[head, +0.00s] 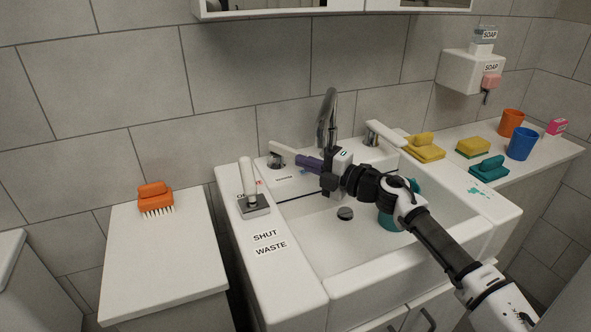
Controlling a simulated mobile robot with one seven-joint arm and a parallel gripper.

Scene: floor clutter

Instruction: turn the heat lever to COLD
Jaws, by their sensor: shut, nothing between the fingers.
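A back left lever (281,150) on the sink's rear ledge has a pale handle and a small label below it, too small to read surely. A back right lever (387,132) has a long pale handle slanting toward the right front. No COLD mark is legible, so I cannot tell for sure which is the heat lever. My gripper (304,162) reaches over the basin from the right, its purple fingers pointing left beside the back left lever. The fingers are shut and empty. I cannot tell whether they touch that lever.
A chrome spout (327,120) rises behind my gripper. An upright white lever (248,179) stands on the left rim near SHUT and WASTE labels. A teal object (390,221) is partly hidden behind my arm. Sponges (424,147) and cups (521,143) occupy the right counter.

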